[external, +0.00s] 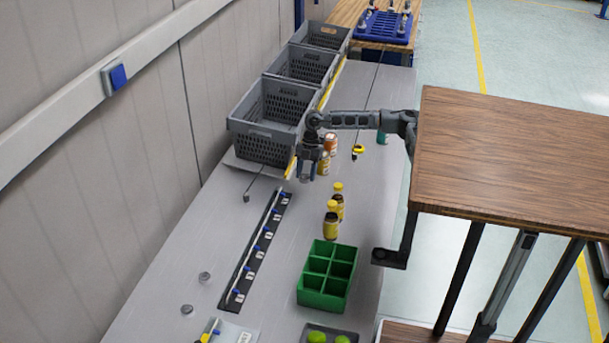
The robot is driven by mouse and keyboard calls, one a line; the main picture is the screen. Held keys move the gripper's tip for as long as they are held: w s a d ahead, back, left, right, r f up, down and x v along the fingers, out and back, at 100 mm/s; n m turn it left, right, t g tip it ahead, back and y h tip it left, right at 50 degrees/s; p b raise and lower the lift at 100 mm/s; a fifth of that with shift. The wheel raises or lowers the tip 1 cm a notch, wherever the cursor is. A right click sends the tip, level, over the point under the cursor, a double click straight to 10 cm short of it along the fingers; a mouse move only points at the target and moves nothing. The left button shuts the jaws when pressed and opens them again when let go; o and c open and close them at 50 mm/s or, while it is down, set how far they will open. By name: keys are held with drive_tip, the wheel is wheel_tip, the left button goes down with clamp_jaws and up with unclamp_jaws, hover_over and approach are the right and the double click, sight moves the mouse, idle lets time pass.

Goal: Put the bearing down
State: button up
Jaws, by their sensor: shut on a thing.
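My gripper (306,176) hangs from the end of my arm above the grey table, just right of the nearest grey crate. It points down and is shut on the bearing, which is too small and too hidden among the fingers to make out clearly. Two small round grey metal parts that look like bearings lie on the table at the lower left, one (204,277) farther back and one (187,310) nearer. They are well apart from my gripper.
Several grey crates (262,142) line the wall side. Orange bottles (330,143) stand close right of my gripper, with yellow-capped bottles (331,225) nearer. A green divided box (312,282) and a dark strip with blue-tipped parts (255,245) flank clear tabletop (285,240).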

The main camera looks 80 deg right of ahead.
drive_tip(key=w+a+m, duration=0.1)
drive_tip(key=w+a, duration=0.8)
drive_tip(key=a, duration=0.1)
drive_tip(key=m+t+b, duration=0.1)
drive_tip(key=m, duration=0.1)
hover_over(218, 255)
drive_tip(key=d, duration=0.2)
drive_tip(key=f, duration=0.5)
drive_tip(key=shift+s+a+f, duration=0.25)
drive_tip(key=shift+s+f, duration=0.1)
drive_tip(key=shift+s, duration=0.05)
drive_tip(key=shift+w+a+f, duration=0.1)
drive_tip(key=shift+a+f, duration=0.05)
drive_tip(key=shift+f, duration=1.95)
drive_tip(key=o, duration=1.1)
drive_tip(key=shift+f, duration=0.1)
